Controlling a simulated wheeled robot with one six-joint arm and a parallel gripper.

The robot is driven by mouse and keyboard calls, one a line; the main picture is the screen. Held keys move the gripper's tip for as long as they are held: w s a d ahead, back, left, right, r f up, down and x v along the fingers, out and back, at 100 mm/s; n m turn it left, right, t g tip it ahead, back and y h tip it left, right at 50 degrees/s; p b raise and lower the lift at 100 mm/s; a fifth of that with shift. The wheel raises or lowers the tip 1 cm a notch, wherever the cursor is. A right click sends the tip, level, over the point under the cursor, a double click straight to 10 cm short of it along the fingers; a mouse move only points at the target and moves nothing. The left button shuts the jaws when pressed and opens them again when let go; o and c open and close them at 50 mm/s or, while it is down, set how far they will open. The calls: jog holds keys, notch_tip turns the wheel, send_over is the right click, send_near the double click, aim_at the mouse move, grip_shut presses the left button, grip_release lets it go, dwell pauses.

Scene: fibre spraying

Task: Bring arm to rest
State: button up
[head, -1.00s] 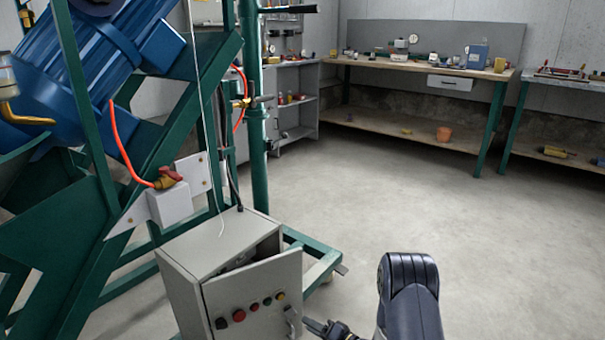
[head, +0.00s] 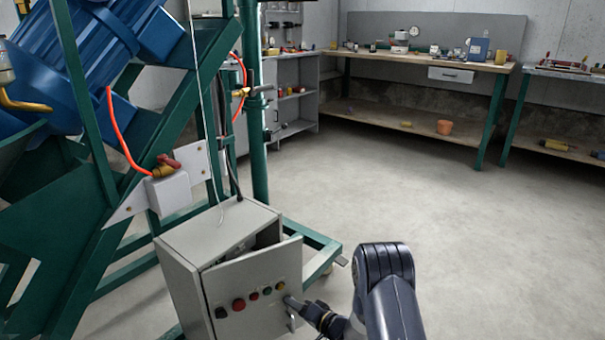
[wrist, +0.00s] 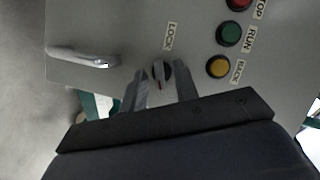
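The grey control cabinet (head: 225,226) stands at lower centre in the head view. Its door (head: 250,283) is ajar and carries several coloured buttons. My gripper (head: 290,301) is at the door's right side, near the handle (head: 291,318). In the wrist view, my gripper (wrist: 158,83) has its two fingers apart, with the small lock knob (wrist: 160,72) showing between them. I cannot tell whether the fingers touch the knob. The door handle (wrist: 84,57) is to the left of the fingers, and the yellow button (wrist: 219,67) to the right.
A green frame (head: 258,150) with a blue motor (head: 85,55) and an orange hose (head: 115,130) stands behind and left of the cabinet. A workbench (head: 410,62) lines the back wall. The concrete floor (head: 430,200) is clear to the right.

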jog(key=s+d+r+n+h+p, duration=0.2)
jog(key=s+d+r+n+h, duration=0.2)
jog(key=s, duration=0.4)
jog(key=d+n, duration=0.1)
jog(key=n, duration=0.1)
jog(key=shift+s+d+r+n+t+p, duration=0.15)
jog(key=shift+s+d+n+t+p, duration=0.1)
jog(key=shift+n+t+p, duration=0.15)
dwell(0.6)
